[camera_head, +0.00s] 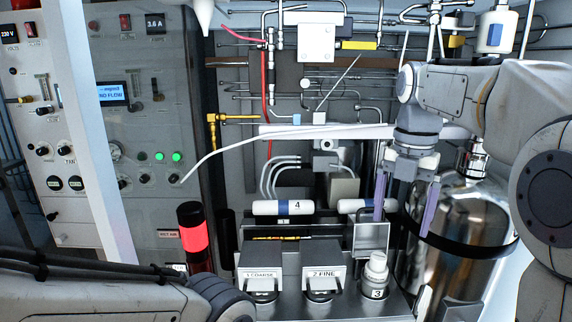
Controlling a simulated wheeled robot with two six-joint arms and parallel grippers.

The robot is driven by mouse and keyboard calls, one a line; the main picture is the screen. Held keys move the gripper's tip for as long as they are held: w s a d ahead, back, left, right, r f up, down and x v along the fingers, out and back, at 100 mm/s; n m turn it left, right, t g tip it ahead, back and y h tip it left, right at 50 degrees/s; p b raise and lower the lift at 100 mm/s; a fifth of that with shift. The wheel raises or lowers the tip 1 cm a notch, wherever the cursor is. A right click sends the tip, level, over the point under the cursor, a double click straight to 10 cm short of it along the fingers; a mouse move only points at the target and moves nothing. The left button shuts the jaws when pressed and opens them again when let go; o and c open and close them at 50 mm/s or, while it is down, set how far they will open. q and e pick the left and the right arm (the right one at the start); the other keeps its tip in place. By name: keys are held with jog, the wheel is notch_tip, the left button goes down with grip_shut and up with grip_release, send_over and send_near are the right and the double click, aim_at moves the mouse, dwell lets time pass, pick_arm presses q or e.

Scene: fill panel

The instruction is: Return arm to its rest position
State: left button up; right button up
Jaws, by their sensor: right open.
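My right arm (455,95) reaches in from the right. Its gripper (405,203) points down with two purple fingers spread wide apart and nothing between them. The left finger is in front of or just above a small metal holder (371,238); I cannot tell if they touch. The right finger is in front of the shiny metal tank (470,235). Part of my left arm shows at the bottom left, but its gripper is out of the frame.
Below the gripper stands a white bottle marked 3 (376,276), beside units labelled "1 COARSE" (263,273) and "2 FINE" (324,272). A white cylinder marked 4 (283,207) lies behind. A red lamp (193,228) stands left. Pipes and a thin white hose (235,147) crowd the back.

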jog(key=s+a+f+m+b, duration=0.3)
jog(key=s+a+f+m, duration=0.15)
jog(key=a+f, duration=0.2)
jog(key=s+a+f+m+b, duration=0.35)
jog(key=a+f+m, duration=0.2)
jog(key=f, duration=0.25)
jog(key=s+a+f+m+b, duration=0.1)
jog(key=s+f+m+b, duration=0.1)
jog(key=s+f+m, duration=0.3)
jog(key=s+a+f+m+y+b, duration=0.1)
jog(key=s+a+f+m+b, duration=0.1)
jog(key=s+f+m, duration=0.4)
jog(key=s+f, duration=0.4)
jog(key=shift+s+a+f, duration=0.2)
jog(key=shift+a+f, duration=0.05)
jog(key=shift+a, duration=0.05)
